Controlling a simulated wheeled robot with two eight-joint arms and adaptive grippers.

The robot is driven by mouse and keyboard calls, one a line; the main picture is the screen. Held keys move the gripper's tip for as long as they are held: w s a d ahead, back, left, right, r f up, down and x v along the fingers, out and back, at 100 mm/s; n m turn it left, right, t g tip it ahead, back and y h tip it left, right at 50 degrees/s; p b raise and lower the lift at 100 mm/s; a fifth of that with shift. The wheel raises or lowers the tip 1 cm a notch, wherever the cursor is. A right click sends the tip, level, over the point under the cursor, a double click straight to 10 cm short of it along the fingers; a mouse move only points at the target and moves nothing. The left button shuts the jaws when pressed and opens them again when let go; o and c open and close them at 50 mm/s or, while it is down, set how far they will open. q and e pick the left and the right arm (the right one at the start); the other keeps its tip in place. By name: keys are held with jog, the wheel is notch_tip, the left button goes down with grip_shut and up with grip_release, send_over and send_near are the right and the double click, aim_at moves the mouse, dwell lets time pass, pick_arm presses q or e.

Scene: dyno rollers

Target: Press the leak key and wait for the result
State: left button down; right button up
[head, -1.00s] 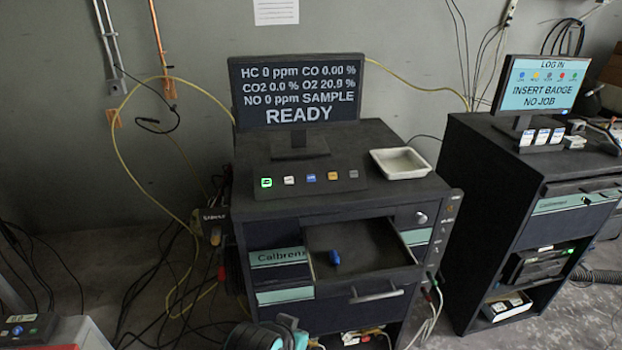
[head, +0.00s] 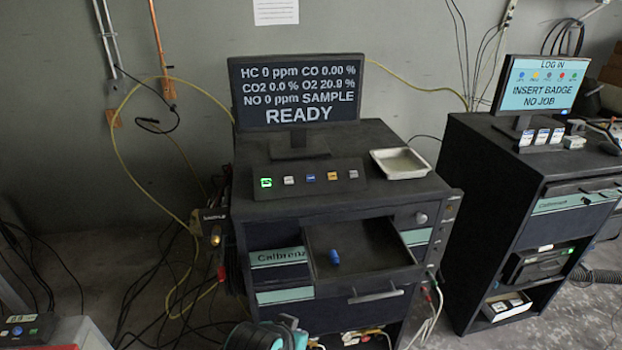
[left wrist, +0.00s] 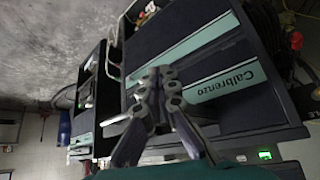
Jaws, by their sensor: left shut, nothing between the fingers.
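The key panel (head: 310,196) lies on top of the dark analyser cabinet (head: 400,140) below its monitor. It carries a lit green key (head: 266,183), then white, blue, amber and grey keys to the right. The key labels are too small to read, so I cannot tell which is leak. The monitor (head: 296,92) shows gas readings and "SAMPLE READY". In the left wrist view my left gripper (left wrist: 162,78) is shut and empty in front of the cabinet's "Calbrenzo" face. The green key (left wrist: 265,155) shows at lower right there, apart from the fingers. My right gripper is not in view.
An open drawer (head: 370,270) with a blue object (head: 334,257) juts from the cabinet front. A white tray (head: 400,163) sits right of the panel. A second cabinet (head: 500,190) with a log-in screen (head: 541,85) stands at right. Cables hang at the left.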

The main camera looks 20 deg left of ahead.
aim_at(311, 178)
pick_arm(q)
jog(key=w+a+r+m+t+y+p, duration=0.1)
jog(key=w+a+r+m+t+p, duration=0.1)
jog(key=w+r, duration=0.5)
jog(key=w+a+r+m+t+y+p, duration=0.1)
jog(key=w+a+r+m+t+p, duration=0.2)
jog(key=w+r+p, duration=0.4)
jog(key=w+a+r+m+t+y+p, duration=0.2)
jog(key=w+r, duration=0.7)
jog(key=w, duration=0.8)
jog(key=shift+w+a+m+t+p, duration=0.2)
jog(key=shift+a+m+t+p, duration=0.25)
jog(key=shift+m+t+p, duration=0.7)
jog(key=w+a+f+b, duration=0.1)
jog(key=f+b, duration=0.1)
jog(key=w+a+f+b, duration=0.1)
jog(key=w+f, duration=0.1)
jog(key=w+a+f+b, duration=0.1)
jog(key=w+f+b, duration=0.1)
jog(key=shift+f+b, duration=0.35)
